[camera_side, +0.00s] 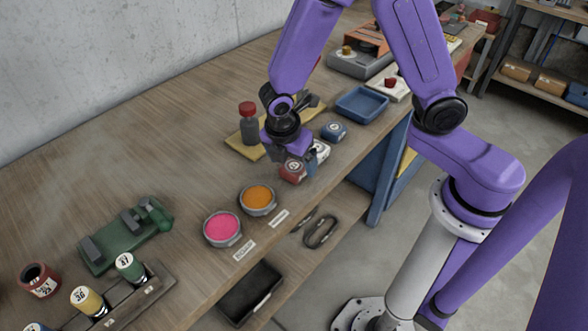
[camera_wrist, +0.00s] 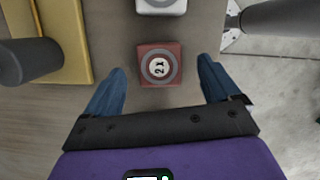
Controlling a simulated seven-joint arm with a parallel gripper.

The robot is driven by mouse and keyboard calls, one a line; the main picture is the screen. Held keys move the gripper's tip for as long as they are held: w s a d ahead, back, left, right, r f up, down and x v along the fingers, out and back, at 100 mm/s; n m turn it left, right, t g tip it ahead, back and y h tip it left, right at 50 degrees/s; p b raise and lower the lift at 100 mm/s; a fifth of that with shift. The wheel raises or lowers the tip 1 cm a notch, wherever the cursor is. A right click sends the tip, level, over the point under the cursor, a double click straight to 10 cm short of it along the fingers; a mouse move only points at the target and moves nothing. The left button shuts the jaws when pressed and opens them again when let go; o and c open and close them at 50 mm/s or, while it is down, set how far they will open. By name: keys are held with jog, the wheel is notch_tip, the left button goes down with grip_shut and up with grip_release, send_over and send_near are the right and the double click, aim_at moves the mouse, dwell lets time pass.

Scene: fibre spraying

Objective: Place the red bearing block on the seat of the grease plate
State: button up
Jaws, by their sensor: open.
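The red bearing block (camera_side: 292,172) sits on the bench near its front edge. In the wrist view my gripper's (camera_wrist: 162,72) blue fingers stand either side of the block, with a gap on each side. Two round grey dishes stand to the left, one filled pink (camera_side: 222,228) and one orange (camera_side: 258,198). Each has a small label in front, too small to read; I cannot tell which is the grease plate.
A white block (camera_side: 321,151) and a blue block (camera_side: 333,131) stand just behind the red one. A red-capped bottle (camera_side: 248,125) stands on a yellow board (camera_side: 240,145). A blue tray (camera_side: 361,104) is farther back. A green fixture (camera_side: 128,235) is at left; bench between is clear.

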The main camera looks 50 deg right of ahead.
jog(key=shift+x, duration=0.9)
jog(key=c, duration=1.5)
jog(key=shift+c, duration=0.2)
jog(key=shift+r, duration=0.15)
jog(key=shift+r, duration=0.45)
jog(key=s+d+r, duration=0.4)
jog(key=s+r, duration=0.8)
jog(key=s, duration=0.1)
